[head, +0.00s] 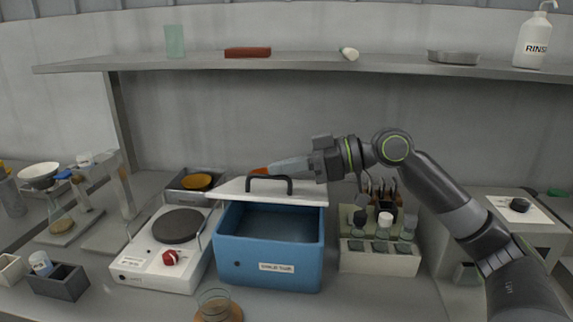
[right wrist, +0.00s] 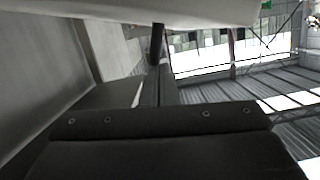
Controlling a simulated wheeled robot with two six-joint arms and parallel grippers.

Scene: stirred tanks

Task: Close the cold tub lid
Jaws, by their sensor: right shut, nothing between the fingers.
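The blue cold tub (head: 268,262) stands on the bench in the middle of the head view, with a label on its front. Its interior shows, so it is open. The pale lid (head: 308,192) is raised over the tub's rear part, tilted, with a black handle (head: 270,178) on it. My right gripper (head: 268,170) is shut and empty at the lid, close by the handle; whether it touches is unclear. In the right wrist view a pale surface, probably the lid (right wrist: 200,10), fills the top edge. My left gripper is out of view.
A hot plate (head: 150,262) with a red knob stands left of the tub. A bottle rack (head: 380,262) stands close to its right. A shelf (head: 300,64) with several items, including a rinse bottle (head: 533,42), runs above. A glass beaker (head: 213,305) sits in front.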

